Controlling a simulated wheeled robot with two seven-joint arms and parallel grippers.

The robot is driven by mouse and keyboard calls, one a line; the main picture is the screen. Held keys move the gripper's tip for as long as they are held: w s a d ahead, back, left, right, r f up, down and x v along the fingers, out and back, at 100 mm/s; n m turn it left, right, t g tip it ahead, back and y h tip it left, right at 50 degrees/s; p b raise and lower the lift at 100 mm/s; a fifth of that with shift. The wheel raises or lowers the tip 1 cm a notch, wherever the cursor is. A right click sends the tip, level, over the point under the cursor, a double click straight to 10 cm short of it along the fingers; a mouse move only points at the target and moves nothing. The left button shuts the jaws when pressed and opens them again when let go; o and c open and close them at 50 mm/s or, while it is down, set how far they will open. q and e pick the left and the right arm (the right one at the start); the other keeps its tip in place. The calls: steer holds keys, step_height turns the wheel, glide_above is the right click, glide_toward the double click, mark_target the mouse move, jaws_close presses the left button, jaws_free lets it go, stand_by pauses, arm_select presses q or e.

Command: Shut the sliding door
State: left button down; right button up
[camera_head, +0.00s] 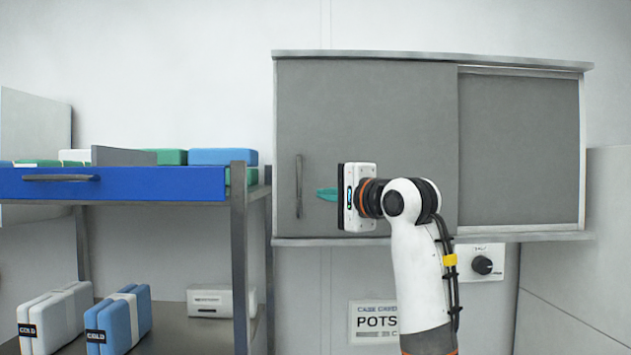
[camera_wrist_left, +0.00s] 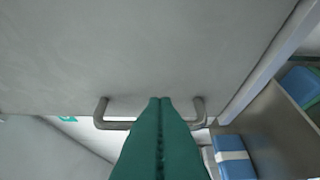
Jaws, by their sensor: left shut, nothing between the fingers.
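The grey sliding door (camera_head: 395,110) covers the left and middle part of the wall cabinet; its surface fills the top of the left wrist view (camera_wrist_left: 130,45). A grey recessed panel (camera_head: 518,150) shows to its right. The door's vertical bar handle (camera_head: 299,187) is near its left edge and also shows in the left wrist view (camera_wrist_left: 112,125). My left gripper (camera_head: 320,194) is shut and empty, its green fingers pointing left, just right of the handle. In the left wrist view the fingers (camera_wrist_left: 160,102) overlap the bar's middle; I cannot tell whether they touch it.
A shelf unit with a blue drawer (camera_head: 115,184) stands at the left, with a cooler box (camera_head: 125,318) and others below. A knob box (camera_head: 482,264) and a "POTS" sign (camera_head: 374,322) are on the wall under the cabinet. The wall left of the cabinet is bare.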

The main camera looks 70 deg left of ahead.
mark_target(297, 192)
arm_select(q)
steer(key=shift+s+a+p, duration=0.2)
steer(key=shift+s+a, duration=0.1)
steer(key=shift+s, duration=0.3)
steer(key=shift+s+a+p, duration=0.2)
steer(key=shift+s+a, duration=0.05)
steer(key=shift+s, duration=0.35)
steer(key=shift+w, duration=0.1)
steer(key=shift+s+a+r+b, duration=0.1)
steer(key=shift+s+a+b, duration=0.1)
steer(key=shift+s+b, duration=0.35)
steer(key=shift+s+a+r+b, duration=0.1)
steer(key=shift+s+a+b, duration=0.05)
steer(key=shift+s+b, duration=0.3)
steer(key=shift+d+f, duration=0.1)
